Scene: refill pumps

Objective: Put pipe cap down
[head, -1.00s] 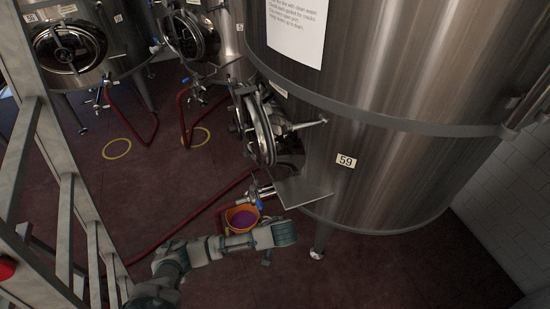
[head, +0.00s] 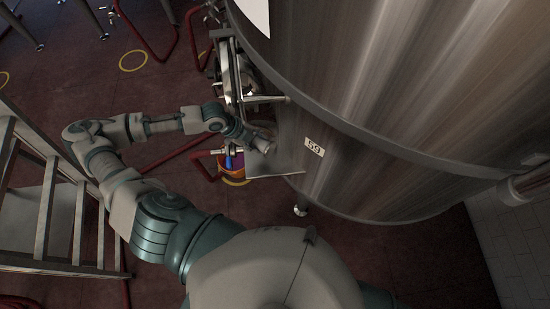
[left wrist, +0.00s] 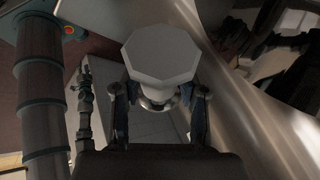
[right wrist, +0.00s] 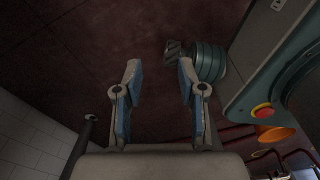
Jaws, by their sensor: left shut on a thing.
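My left gripper (head: 262,141) is at the tank's side, by the metal plate (head: 280,166) that sticks out below the hatch. In the left wrist view the left gripper (left wrist: 160,95) is shut on the pipe cap (left wrist: 160,52), a pale eight-sided piece with a shiny round metal part below it. A pale flat surface (left wrist: 105,75) lies beneath the fingers; I cannot tell whether the cap touches it. In the head view the cap is too small to make out. My right gripper (right wrist: 158,78) is open and empty above the dark red floor.
The large steel tank (head: 380,130) labelled 59 fills the right side. Its round hatch (head: 228,75) juts out near my left forearm. A bucket (head: 235,164) stands below the plate's left edge. A metal ladder (head: 45,210) stands at left. Red hoses (head: 150,45) lie on the floor.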

